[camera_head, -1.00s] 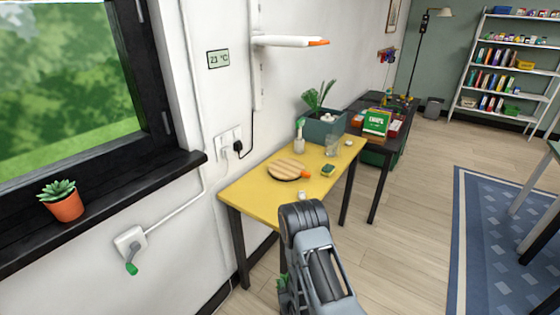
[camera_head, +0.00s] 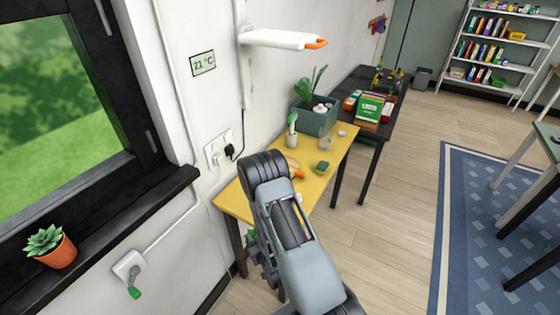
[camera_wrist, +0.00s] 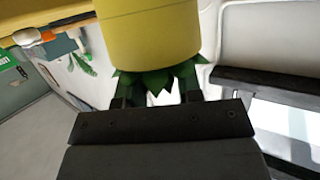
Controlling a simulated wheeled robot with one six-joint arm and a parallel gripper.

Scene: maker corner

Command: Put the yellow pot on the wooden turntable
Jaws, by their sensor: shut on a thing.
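The yellow pot (camera_wrist: 150,35) with spiky green leaves fills the top middle of the wrist view, which is upside down, so the pot looks roughly upright. My gripper (camera_wrist: 157,88) is shut on it, its fingers beside the leaves at the pot's leafy end. The wooden turntable (camera_head: 291,162) lies on the yellow table, mostly hidden behind my arm. The gap between pot and turntable cannot be judged.
The yellow table (camera_head: 318,187) also holds an orange-ended item (camera_head: 298,174), a green-and-yellow sponge (camera_head: 322,167), a bottle (camera_head: 292,138), a glass (camera_head: 326,143) and a planter (camera_head: 315,120). A window sill (camera_head: 110,240) with a succulent (camera_head: 55,248) is at left.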

